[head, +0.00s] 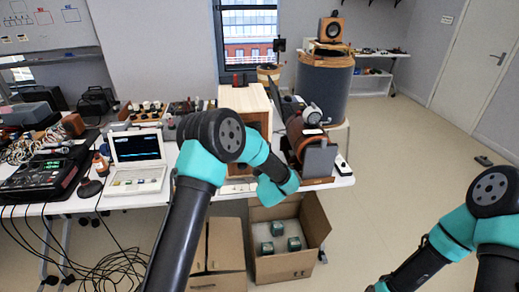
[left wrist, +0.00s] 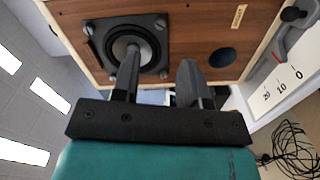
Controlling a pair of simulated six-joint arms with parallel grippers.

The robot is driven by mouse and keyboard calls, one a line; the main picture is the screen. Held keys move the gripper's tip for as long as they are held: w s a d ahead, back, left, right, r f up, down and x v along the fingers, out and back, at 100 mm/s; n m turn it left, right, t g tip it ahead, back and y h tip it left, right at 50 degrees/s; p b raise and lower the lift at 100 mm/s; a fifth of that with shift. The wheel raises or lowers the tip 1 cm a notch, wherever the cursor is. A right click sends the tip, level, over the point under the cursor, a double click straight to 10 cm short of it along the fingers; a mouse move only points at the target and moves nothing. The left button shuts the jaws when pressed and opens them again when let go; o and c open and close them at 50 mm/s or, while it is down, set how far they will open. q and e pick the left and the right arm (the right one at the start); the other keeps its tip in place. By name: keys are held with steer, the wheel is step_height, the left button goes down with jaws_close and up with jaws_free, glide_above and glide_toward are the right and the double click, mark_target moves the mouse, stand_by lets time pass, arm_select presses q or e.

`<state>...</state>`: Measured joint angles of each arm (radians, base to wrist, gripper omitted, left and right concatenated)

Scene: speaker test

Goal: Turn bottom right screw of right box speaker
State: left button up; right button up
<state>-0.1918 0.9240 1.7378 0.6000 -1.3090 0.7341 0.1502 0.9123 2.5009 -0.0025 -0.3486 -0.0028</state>
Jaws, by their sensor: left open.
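A pale wooden box speaker (head: 249,98) stands on the table, partly hidden behind my left arm. In the left wrist view its brown front panel (left wrist: 205,30) fills the top, with a round black driver (left wrist: 127,42) in a dark square frame. Small screws sit at the frame's corners; one screw (left wrist: 164,74) shows between my fingers. My left gripper (left wrist: 160,56) is open and empty, its fingers pointing at the panel, one overlapping the driver in view. I cannot tell whether they touch. In the head view its fingers are hidden. My right gripper is out of view.
A laptop (head: 137,150) and mixer (head: 45,172) are left on the table (head: 120,197). A machine with a grey plate (head: 317,160) stands close right of the speaker. An open carton (head: 313,215) lies below.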

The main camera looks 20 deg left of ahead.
arm_select(q)
steer(key=x, duration=0.8)
steer(key=shift+w+a, duration=0.15)
steer(key=shift+w, duration=0.1)
jaws_close()
